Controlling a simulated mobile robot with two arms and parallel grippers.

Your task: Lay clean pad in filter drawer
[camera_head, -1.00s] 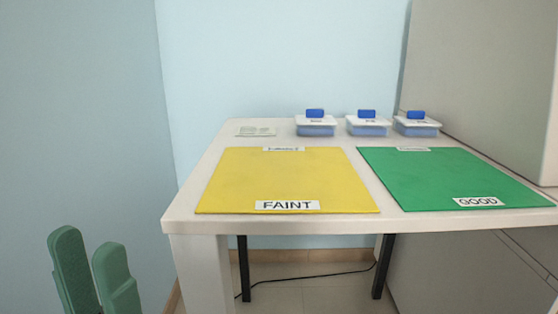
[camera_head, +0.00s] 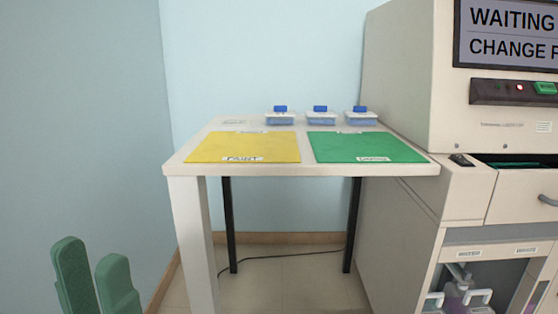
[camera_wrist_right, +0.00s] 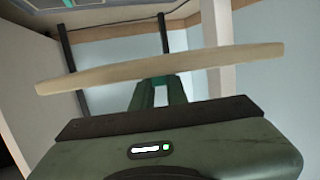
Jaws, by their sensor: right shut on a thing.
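My left gripper (camera_head: 96,282) shows at the lower left of the head view, its two green fingers apart with nothing between them. My right gripper (camera_wrist_right: 160,92) is in the right wrist view, shut on a thin, pale beige pad (camera_wrist_right: 215,58) seen nearly edge-on. The pad extends well past both sides of the fingers. At the right edge of the head view, a drawer (camera_head: 518,192) with a grey handle sits in the front of a large beige machine. A dark gap shows above its front; its inside is mostly hidden, and its right side is cut off.
Containers stand in a bay below the drawer.

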